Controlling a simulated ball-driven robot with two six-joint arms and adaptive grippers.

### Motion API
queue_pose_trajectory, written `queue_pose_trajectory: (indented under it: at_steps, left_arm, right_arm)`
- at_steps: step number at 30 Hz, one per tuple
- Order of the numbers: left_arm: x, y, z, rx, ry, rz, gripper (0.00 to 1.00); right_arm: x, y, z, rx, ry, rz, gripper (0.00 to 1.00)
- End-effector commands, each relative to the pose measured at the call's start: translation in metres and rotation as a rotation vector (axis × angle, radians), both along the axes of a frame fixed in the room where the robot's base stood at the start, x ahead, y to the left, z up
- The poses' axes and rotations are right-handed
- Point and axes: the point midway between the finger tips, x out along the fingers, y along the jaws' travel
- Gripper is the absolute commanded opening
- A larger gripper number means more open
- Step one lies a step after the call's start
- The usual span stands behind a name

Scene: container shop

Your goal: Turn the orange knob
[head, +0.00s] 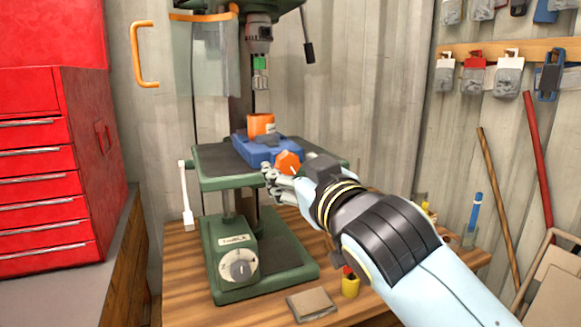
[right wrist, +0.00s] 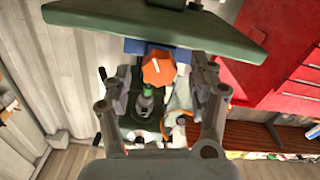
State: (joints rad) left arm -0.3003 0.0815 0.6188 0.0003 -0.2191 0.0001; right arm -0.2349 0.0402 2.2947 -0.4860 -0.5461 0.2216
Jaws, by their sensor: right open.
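The orange knob (head: 288,162) is on the right end of a blue vise (head: 262,150) on the green drill press table (head: 215,165). In the right wrist view the orange knob (right wrist: 158,68), faceted with a pale mark, shows between and beyond the fingers. My right gripper (head: 272,180) is open, close to the knob at its lower left in the head view. The wrist view shows its fingers (right wrist: 160,85) spread on both sides of the knob; I cannot tell whether either touches it. An orange block (head: 261,125) sits in the vise. My left gripper is not in view.
The drill chuck (head: 260,65) hangs above the vise. A white-handled lever (head: 187,215) is at the table's left. The wooden bench (head: 185,308) below holds a grey flat block (head: 311,304) and a yellow container (head: 350,285). A red tool cabinet (head: 45,160) stands left.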

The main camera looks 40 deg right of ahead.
Motion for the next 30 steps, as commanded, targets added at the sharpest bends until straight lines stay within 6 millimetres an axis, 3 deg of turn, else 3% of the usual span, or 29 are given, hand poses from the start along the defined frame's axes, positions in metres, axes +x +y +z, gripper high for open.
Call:
queue_pose_trajectory:
  at_steps: [6,10,30]
  left_arm:
    - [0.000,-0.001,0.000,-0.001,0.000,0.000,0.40]
    - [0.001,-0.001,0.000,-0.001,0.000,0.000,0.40]
    - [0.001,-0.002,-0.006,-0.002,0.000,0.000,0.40]
  right_arm:
    - [-0.038,0.009,-0.001,0.002,0.004,-0.001,0.60]
    - [-0.051,0.012,-0.001,0.002,0.003,-0.001,0.60]
    - [-0.052,0.013,-0.004,-0.004,-0.005,0.000,0.60]
